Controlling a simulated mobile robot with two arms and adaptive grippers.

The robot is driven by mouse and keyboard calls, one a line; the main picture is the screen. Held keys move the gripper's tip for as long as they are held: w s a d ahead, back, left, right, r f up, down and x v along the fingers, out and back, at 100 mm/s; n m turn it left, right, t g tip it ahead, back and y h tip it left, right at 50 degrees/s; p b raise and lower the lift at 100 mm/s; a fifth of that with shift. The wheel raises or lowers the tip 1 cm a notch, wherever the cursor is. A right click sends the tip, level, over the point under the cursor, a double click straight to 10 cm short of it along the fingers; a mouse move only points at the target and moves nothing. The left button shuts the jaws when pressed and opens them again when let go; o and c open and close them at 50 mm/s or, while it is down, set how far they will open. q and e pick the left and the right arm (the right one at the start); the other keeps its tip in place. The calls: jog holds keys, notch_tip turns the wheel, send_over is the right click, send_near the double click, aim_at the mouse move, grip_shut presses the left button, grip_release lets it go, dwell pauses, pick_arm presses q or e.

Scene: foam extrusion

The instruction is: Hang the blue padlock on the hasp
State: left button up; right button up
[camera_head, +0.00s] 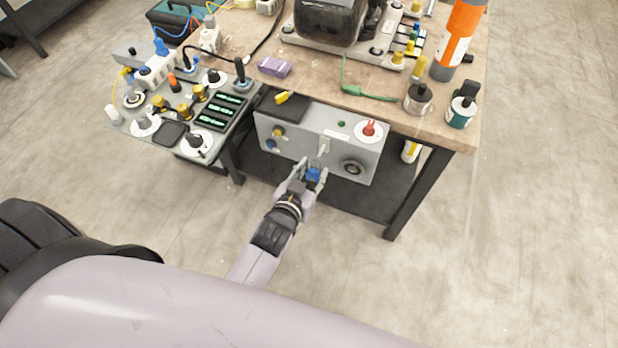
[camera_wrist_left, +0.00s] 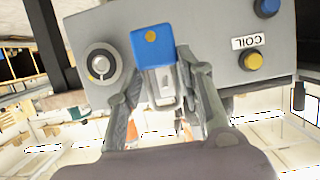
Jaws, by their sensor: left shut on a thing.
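The blue padlock (camera_head: 313,175) is between the fingers of my left gripper (camera_head: 308,179), in front of the grey control panel (camera_head: 300,136). In the left wrist view the padlock (camera_wrist_left: 152,44) shows its blue body with a brass spot, and my left gripper (camera_wrist_left: 160,88) is shut on it. The pale metal hasp (camera_head: 323,146) sticks out of the middle of the panel, just above the padlock. A metal piece (camera_wrist_left: 162,84) shows below the blue body in the wrist view. I cannot tell whether the shackle touches the hasp. My right gripper is not in view.
The panel carries a red knob (camera_head: 369,130), a round black dial (camera_head: 353,167) and yellow and blue buttons (camera_head: 271,145) beside the hasp. The wooden bench (camera_head: 310,75) above holds tools and bottles. A second control board (camera_head: 185,110) stands left. Floor in front is clear.

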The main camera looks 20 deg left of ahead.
aim_at(324, 152)
pick_arm(q)
jog(key=shift+w+d+f+b, duration=0.15)
jog(key=shift+w+b, duration=0.75)
jog(key=shift+w, duration=1.15)
jog(key=shift+w+f, duration=0.35)
jog(key=shift+w, duration=0.1)
jog(key=shift+f, duration=0.1)
jog(key=o, duration=1.2)
